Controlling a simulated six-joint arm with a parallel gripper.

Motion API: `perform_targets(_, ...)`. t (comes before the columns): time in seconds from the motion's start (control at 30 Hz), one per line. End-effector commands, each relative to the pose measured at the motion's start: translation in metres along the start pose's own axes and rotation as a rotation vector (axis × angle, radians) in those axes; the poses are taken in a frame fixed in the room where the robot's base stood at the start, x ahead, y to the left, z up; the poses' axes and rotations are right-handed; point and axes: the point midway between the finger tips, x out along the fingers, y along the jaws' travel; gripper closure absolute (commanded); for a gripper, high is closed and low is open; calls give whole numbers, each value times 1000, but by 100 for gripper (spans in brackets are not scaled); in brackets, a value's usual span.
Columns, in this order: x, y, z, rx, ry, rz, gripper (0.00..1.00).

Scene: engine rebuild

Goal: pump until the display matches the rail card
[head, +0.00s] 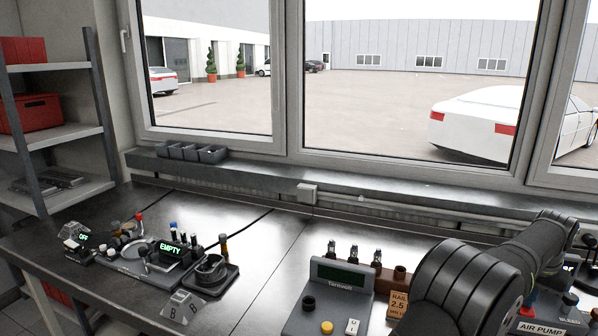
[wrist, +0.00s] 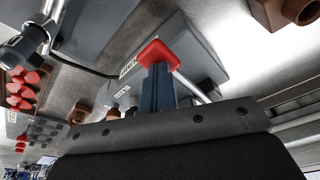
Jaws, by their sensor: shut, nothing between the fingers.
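The green-edged display (head: 342,277) on the grey Tankwolf unit is dark, with no number I can read. The rail card (head: 398,304) stands to its right and reads "RAIL 2.5". A label (head: 540,328) reading "AIR PUMP" is at the lower right, beyond my arm, which hides much of the pump. In the wrist view, my gripper (wrist: 158,56) shows as shut, narrow blue fingers with a red block at their end. I cannot tell whether that red block is part of the fingers or a handle they touch. The grey casing (wrist: 165,25) lies behind it.
A brown holder (head: 385,279) with several metal parts stands behind the card. A station with an "EMPTY" display (head: 170,247) and a dark cup stand (head: 210,272) are on the left bench. The bench between them is mostly clear. Shelves (head: 55,130) stand at far left.

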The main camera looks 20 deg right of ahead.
Motion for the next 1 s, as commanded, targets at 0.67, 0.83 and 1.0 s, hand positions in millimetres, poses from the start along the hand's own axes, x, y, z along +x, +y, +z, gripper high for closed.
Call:
perform_targets(0.67,-38,0,-8,0,0,0,100)
perform_targets(0.83,-38,0,-8,0,0,0,100)
perform_targets(1.0,-38,0,-8,0,0,0,100)
